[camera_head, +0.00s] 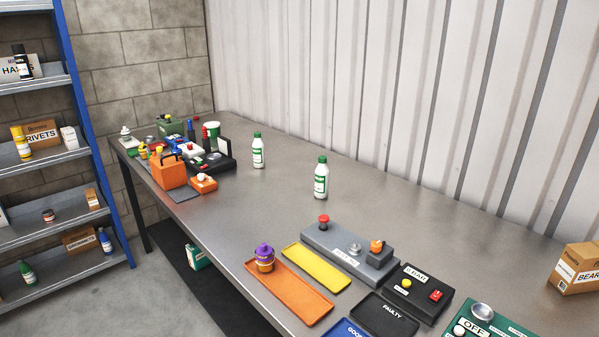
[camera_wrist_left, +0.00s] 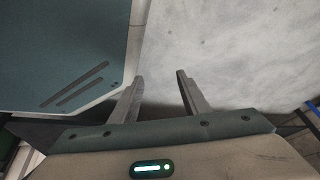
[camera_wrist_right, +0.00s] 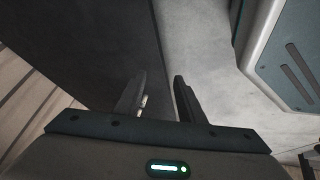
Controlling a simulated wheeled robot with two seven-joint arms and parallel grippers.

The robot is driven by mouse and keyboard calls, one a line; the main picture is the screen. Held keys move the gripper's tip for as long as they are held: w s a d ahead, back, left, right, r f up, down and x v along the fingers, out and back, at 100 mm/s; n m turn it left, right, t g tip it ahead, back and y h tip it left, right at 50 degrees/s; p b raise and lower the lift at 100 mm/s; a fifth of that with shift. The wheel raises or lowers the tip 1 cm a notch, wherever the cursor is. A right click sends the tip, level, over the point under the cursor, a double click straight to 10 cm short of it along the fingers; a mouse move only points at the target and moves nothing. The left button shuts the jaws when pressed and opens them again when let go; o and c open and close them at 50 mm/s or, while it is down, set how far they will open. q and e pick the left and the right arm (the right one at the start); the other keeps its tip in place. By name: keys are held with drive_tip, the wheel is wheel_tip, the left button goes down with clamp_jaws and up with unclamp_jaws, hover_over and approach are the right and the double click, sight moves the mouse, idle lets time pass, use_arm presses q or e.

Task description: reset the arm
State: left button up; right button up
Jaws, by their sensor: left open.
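Neither arm shows in the head view. In the left wrist view my left gripper (camera_wrist_left: 160,78) is open, its two fingers apart with nothing between them, over pale grey floor. A flat blue-grey panel, likely part of my own body, fills the upper left of that view. In the right wrist view my right gripper (camera_wrist_right: 159,76) has its fingers apart and empty, above a dark strip and pale floor. Both grippers are away from the objects on the workbench (camera_head: 230,215).
On the bench stand two green-capped bottles (camera_head: 321,180), an orange tray (camera_head: 300,298) with a purple-topped item (camera_head: 264,257), a yellow tray (camera_head: 318,268), a grey button fixture (camera_head: 325,240) and a cardboard box (camera_head: 577,268). Clutter fills the far end. A shelf rack (camera_head: 75,110) stands left.

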use_arm(q)
drive_tip(key=s+a+r+g+p, duration=0.1)
drive_tip(key=s+p, duration=0.1)
drive_tip(key=s, duration=0.4)
drive_tip(key=s+a+r+n+g+y+p, duration=0.1)
drive_tip(key=s+a+g+p, duration=0.1)
drive_tip(key=s, duration=0.5)
drive_tip(key=shift+s+a+r+n+g+p, duration=0.25)
drive_tip(key=shift+s+r+n+g+p, duration=0.1)
drive_tip(key=shift+p, duration=0.3)
use_arm(e)
drive_tip(key=s+d+m+g, duration=0.1)
drive_tip(key=s+g, duration=0.1)
drive_tip(key=s, duration=1)
drive_tip(key=s+m+g+h, duration=0.1)
drive_tip(key=s+m+g, duration=0.1)
drive_tip(key=s, duration=1)
drive_tip(key=shift+s+d+r+g, duration=0.3)
drive_tip(key=shift+d+r+g, duration=0.1)
drive_tip(key=shift+g, duration=0.4)
